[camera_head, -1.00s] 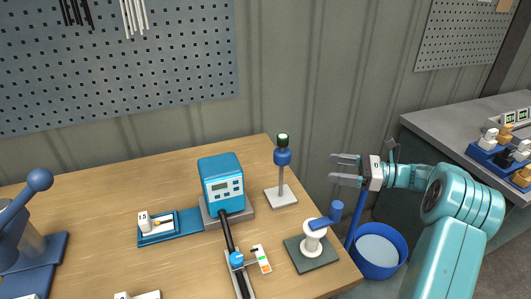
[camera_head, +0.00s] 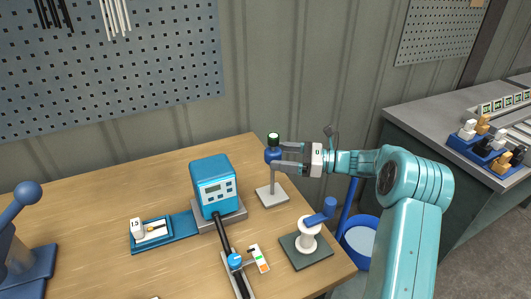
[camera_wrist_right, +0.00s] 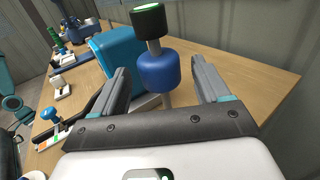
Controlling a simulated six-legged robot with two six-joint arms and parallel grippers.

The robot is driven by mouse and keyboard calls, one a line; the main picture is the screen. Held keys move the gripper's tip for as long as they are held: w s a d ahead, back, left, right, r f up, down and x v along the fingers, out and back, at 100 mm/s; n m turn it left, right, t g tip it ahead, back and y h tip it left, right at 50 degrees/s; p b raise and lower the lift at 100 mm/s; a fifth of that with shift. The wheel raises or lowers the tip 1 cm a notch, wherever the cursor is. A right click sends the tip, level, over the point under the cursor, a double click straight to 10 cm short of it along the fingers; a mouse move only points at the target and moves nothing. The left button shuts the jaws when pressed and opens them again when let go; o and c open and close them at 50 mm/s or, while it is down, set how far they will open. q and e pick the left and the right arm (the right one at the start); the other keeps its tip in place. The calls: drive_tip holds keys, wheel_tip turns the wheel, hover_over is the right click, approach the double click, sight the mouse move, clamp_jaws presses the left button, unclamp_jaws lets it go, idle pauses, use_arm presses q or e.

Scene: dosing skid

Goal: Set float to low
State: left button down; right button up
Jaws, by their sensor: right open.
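A blue float (camera_head: 272,156) sits on a thin upright rod above a pale square base (camera_head: 272,195), at the back right of the wooden table. A dark cap with a green top (camera_head: 273,138) is above it. My right gripper (camera_head: 284,157) is open, with its fingers level with the float. In the right wrist view the blue float (camera_wrist_right: 160,72) stands between the two spread fingers, with gaps on both sides. Whether a finger touches it cannot be told from the head view. My left gripper is not in view.
A teal meter box (camera_head: 213,184) stands left of the float. In front are a blue knob (camera_head: 235,261) on a dark rail, a coloured label (camera_head: 259,259) and a white spool with a blue handle (camera_head: 307,235). A blue bucket (camera_head: 358,243) is beyond the table's right edge.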

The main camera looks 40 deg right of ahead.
sight(266, 155)
drive_tip(key=x, duration=0.4)
drive_tip(key=shift+w+a, duration=0.2)
drive_tip(key=shift+w, duration=0.05)
clamp_jaws()
wheel_tip(266, 155, down, 9)
drive_tip(key=b, duration=0.4)
drive_tip(key=shift+r, duration=0.35)
unclamp_jaws()
drive_tip(key=b+v, duration=0.1)
drive_tip(key=v, duration=1.5)
drive_tip(key=shift+s, duration=0.2)
